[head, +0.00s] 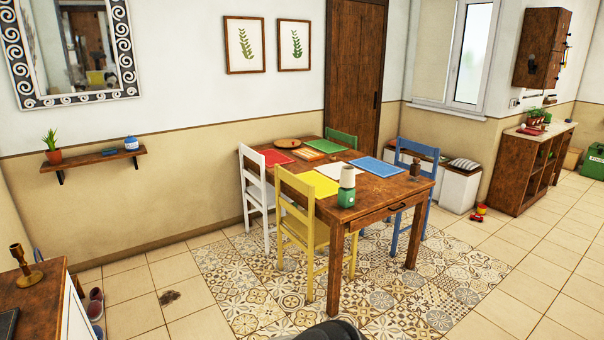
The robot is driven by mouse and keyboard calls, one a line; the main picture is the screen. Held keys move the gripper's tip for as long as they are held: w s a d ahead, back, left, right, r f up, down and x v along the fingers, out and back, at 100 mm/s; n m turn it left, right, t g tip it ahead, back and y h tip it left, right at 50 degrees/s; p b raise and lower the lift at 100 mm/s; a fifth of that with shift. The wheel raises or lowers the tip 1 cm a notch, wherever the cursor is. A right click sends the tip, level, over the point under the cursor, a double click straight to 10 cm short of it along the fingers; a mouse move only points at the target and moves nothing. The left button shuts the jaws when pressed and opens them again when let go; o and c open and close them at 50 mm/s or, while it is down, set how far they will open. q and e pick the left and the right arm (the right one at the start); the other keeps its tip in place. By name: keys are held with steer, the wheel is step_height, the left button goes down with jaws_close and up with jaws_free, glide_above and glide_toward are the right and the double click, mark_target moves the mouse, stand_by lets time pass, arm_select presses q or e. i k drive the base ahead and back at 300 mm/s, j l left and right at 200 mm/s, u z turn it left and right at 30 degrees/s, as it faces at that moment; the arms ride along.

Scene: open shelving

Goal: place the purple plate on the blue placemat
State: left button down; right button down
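The blue placemat (378,167) lies flat on the right part of the wooden dining table (370,191), in front of the blue chair. Nothing is seen standing on it. I do not see a purple plate anywhere in the head view. Neither of my grippers is in view.
Red (275,158), yellow (318,184) and white mats lie on the table. A green jar (346,196) stands near its front corner. White, yellow (307,222), green and blue (415,160) chairs surround it. A wooden cabinet (30,307) stands at lower left. Right-hand floor is mostly clear.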

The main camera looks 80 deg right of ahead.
mark_target(383, 169)
steer(key=z, duration=2.45)
steer(key=i+l+z, duration=0.1)
steer(key=z, duration=0.25)
steer(key=i+l+z, duration=0.1)
steer(key=z, duration=0.25)
steer(key=i+z, duration=0.35)
steer(key=i, duration=4.2)
steer(key=i+u, duration=0.3)
steer(key=u, duration=0.15)
steer(key=i+l+u, duration=0.1)
steer(key=i+u, duration=0.2)
steer(key=u, duration=0.85)
